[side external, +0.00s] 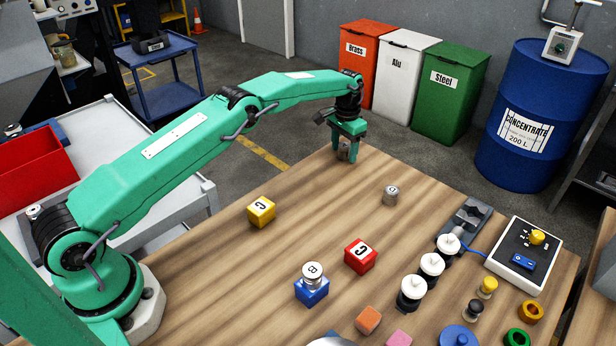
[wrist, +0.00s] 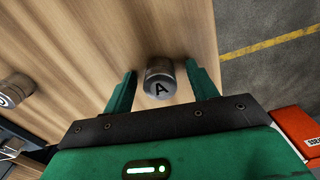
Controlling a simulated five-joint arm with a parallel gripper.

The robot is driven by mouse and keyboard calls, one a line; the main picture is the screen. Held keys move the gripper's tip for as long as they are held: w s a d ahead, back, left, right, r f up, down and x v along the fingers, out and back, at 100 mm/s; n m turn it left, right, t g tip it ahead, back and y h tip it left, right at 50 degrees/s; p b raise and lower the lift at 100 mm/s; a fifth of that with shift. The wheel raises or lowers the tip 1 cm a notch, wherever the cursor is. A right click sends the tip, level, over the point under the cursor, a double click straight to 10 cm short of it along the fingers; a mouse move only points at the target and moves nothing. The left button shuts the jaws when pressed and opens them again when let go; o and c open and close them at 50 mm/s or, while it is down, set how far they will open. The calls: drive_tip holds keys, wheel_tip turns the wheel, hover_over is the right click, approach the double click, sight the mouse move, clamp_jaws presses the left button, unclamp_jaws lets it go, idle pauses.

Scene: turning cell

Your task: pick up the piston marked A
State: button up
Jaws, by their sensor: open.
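The piston marked A (wrist: 160,80) is a small metal cylinder with a black A on its face. In the wrist view it stands on the wooden table between the two green fingers of my gripper (wrist: 162,88), with a gap to each finger. In the side view my gripper (side external: 347,140) is low over the far edge of the table, its fingers on either side of the piston, which shows partly (side external: 343,154). My gripper is open.
Another metal piston (side external: 390,195) stands to the right. A yellow block (side external: 261,211) and a red block (side external: 360,257) stand on the table (side external: 230,270). White-topped posts (side external: 431,266) line the right side.

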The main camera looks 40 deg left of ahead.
sight(345, 146)
drive_tip(key=c, duration=1.1)
drive_tip(key=shift+r, duration=0.15)
drive_tip(key=shift+r, duration=1.75)
drive_tip(key=shift+d+r, duration=0.15)
drive_tip(key=shift+r, duration=0.1)
drive_tip(key=s+d+r, duration=0.2)
drive_tip(key=d, duration=0.1)
drive_tip(key=s+d+r, duration=0.2)
drive_tip(key=d, duration=0.1)
drive_tip(key=s+d+r, duration=0.1)
drive_tip(key=d+r, duration=0.1)
drive_tip(key=d, duration=0.1)
drive_tip(key=shift+s+d+r, duration=0.35)
drive_tip(key=shift+s+d, duration=0.05)
